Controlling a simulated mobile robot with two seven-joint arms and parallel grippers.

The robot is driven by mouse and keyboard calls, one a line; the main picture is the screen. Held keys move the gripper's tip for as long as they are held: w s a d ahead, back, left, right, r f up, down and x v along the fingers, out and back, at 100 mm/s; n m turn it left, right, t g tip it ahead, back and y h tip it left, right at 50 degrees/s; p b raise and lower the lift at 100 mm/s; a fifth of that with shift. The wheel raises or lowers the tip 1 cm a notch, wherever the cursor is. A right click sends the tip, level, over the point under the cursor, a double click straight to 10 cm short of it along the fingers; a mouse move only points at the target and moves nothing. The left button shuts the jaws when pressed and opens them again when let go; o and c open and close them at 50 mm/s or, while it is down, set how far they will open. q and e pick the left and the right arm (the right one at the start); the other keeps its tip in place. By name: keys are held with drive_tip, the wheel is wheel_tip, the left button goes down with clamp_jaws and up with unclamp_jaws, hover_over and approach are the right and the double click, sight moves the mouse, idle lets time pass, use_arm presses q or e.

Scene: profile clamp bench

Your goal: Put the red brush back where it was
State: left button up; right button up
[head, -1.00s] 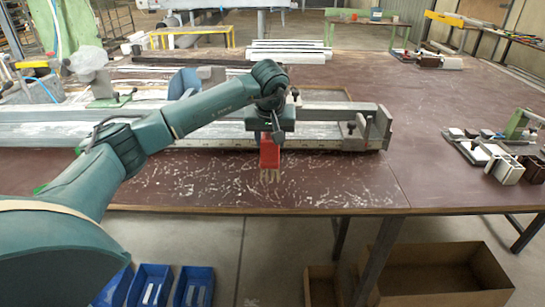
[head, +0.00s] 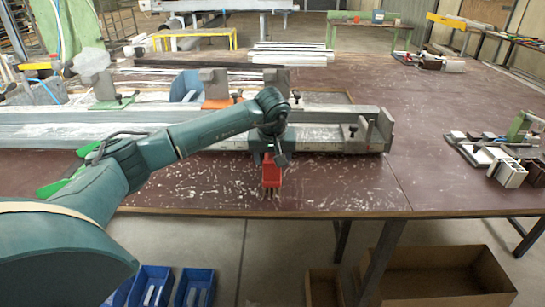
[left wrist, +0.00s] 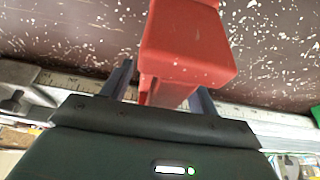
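The red brush (head: 271,173) hangs from my left gripper (head: 270,156) in the head view, red body up and bristles pointing down. It is over the front part of the brown bench top, in front of the long metal profile. I cannot tell whether the bristles touch the bench. My right gripper is in neither view.
The long grey clamp rail (head: 345,141) lies behind the brush. The scratched brown bench top (head: 345,185) is clear to the right of the brush, down to its front edge. Blue bins (head: 194,287) and a cardboard box (head: 440,272) are below.

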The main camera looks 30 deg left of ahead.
use_arm(q)
drive_tip(key=v, duration=1.2)
drive_tip(key=shift+r, duration=0.1)
idle(0.4)
